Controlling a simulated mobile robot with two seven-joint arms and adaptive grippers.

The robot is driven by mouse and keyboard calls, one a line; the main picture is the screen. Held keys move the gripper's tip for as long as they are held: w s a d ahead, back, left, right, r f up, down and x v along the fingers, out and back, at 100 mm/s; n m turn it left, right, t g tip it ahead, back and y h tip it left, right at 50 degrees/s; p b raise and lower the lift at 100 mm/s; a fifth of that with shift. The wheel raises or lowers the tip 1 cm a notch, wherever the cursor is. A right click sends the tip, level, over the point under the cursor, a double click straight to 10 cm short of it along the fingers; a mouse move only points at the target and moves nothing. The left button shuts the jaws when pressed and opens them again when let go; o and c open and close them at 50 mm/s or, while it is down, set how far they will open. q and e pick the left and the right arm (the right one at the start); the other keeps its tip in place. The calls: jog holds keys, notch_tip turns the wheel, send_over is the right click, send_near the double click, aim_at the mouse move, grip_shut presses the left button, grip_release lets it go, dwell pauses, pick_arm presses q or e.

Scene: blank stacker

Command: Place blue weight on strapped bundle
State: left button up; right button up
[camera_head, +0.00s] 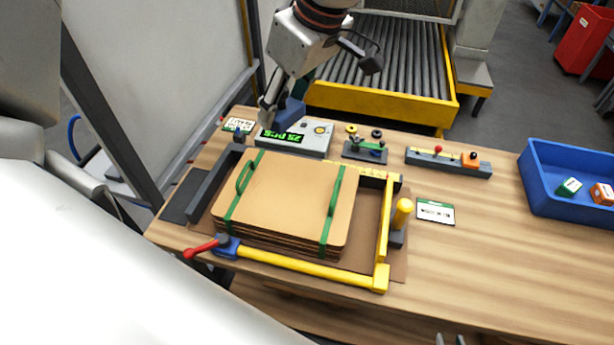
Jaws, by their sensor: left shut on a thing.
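The strapped bundle (285,196) is a flat stack of brown cardboard sheets with two green straps, lying inside a yellow and dark frame on the table. My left gripper (269,108) reaches down from the top of the view behind the bundle, near the grey display unit. It is shut on the blue weight (290,114), which is partly hidden by the gripper. I cannot tell whether the weight touches the surface below. Only the two fingertips of my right gripper (451,339) show at the bottom edge, apart with nothing visible between them.
The display unit (296,138) stands just behind the bundle. A yellow post (402,213) and a red-handled clamp (203,248) stand beside the frame. A blue bin (570,207) with small blocks is at the right. The table's right-front area is clear.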

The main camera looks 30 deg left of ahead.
pick_arm(q)
jog(key=shift+d+f, duration=0.1)
jog(key=shift+f, duration=0.3)
notch_tip(320, 180, down, 19)
dwell(0.5)
jog(key=shift+f, duration=0.15)
jog(key=o, duration=1.9)
jog(key=b+v, duration=0.1)
jog(key=v, duration=1.1)
